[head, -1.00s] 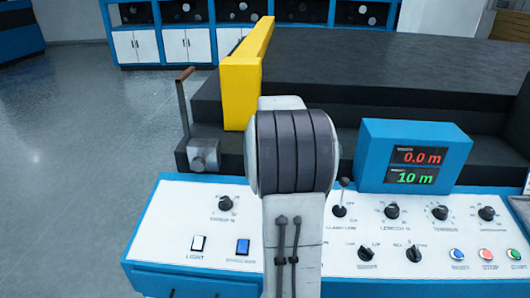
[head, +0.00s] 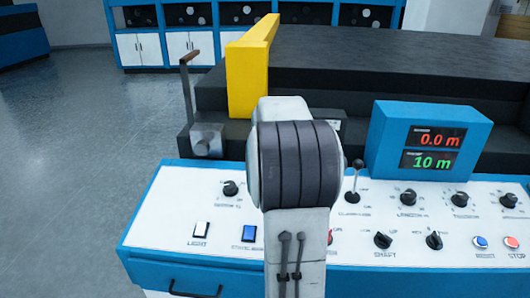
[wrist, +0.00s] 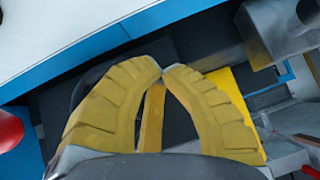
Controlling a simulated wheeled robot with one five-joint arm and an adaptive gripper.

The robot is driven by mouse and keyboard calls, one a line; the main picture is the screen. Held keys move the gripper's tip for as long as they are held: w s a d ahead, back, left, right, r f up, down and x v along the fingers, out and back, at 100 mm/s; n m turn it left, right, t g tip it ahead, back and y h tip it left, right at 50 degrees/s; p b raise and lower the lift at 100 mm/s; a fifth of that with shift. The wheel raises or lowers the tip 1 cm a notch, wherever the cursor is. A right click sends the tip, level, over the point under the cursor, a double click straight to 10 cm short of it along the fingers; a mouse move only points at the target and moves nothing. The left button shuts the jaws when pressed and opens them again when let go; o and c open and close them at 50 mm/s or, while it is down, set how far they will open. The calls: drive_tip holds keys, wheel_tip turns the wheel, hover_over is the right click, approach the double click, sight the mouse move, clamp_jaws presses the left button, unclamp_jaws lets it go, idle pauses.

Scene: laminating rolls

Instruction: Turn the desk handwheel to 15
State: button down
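I cannot make out a desk handwheel for certain in either view; my arm hides part of the desk in the head view. The control desk (head: 320,247) has a white top with several knobs and switches. Its blue display box (head: 430,143) reads 0.0 m in red above 10 m in green. My gripper (wrist: 162,70) shows in the wrist view with its two yellow ribbed fingers' tips together. I see nothing held between them. A dark curved thing, only partly visible, lies behind the left finger. In the head view my gripper is hidden behind my arm.
A crank with a brown handle (head: 190,57) stands left of the yellow guard (head: 250,65) on the dark machine. A red rounded thing (wrist: 8,132) is at the wrist view's left edge. Blue-and-white cabinets line the back. The floor (head: 80,150) at left is clear.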

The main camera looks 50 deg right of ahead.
drive_tip(key=shift+s+d+f+b, duration=0.15)
drive_tip(key=shift+f+b, duration=1.05)
drive_tip(key=shift+b, duration=0.05)
idle(0.3)
